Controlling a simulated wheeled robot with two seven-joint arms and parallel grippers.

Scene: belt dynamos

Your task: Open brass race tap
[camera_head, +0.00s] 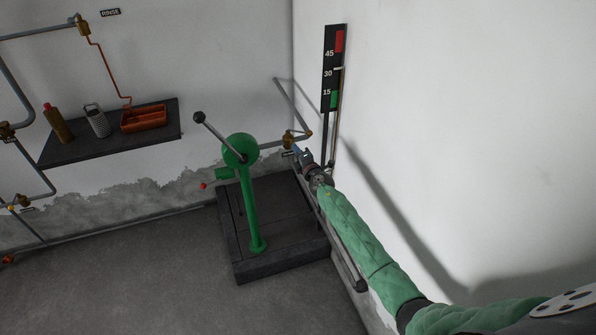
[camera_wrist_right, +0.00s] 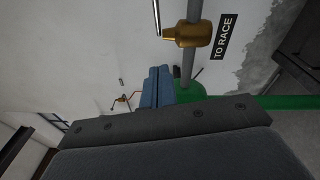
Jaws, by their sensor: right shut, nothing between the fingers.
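The brass race tap (camera_head: 288,138) sits on the grey pipe to the right of the green pump, near the room's corner. In the right wrist view, the tap (camera_wrist_right: 190,34) shows at the top, with a thin metal lever (camera_wrist_right: 157,16) at its left end and a "TO RACE" label (camera_wrist_right: 222,36) beside it. My right gripper (camera_head: 297,150) is shut and empty, close by the tap in the head view. In the wrist view, its blue finger (camera_wrist_right: 154,88) shows below the tap, with a gap between them. My left gripper is not in view.
The green hand pump (camera_head: 250,205) with a black-knobbed lever (camera_head: 216,132) stands on a dark plinth (camera_head: 282,265). A gauge board (camera_head: 333,75) hangs on the right wall near my arm. A dark shelf (camera_head: 75,150) holds a bottle, grater and orange tray. Floor at front left is clear.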

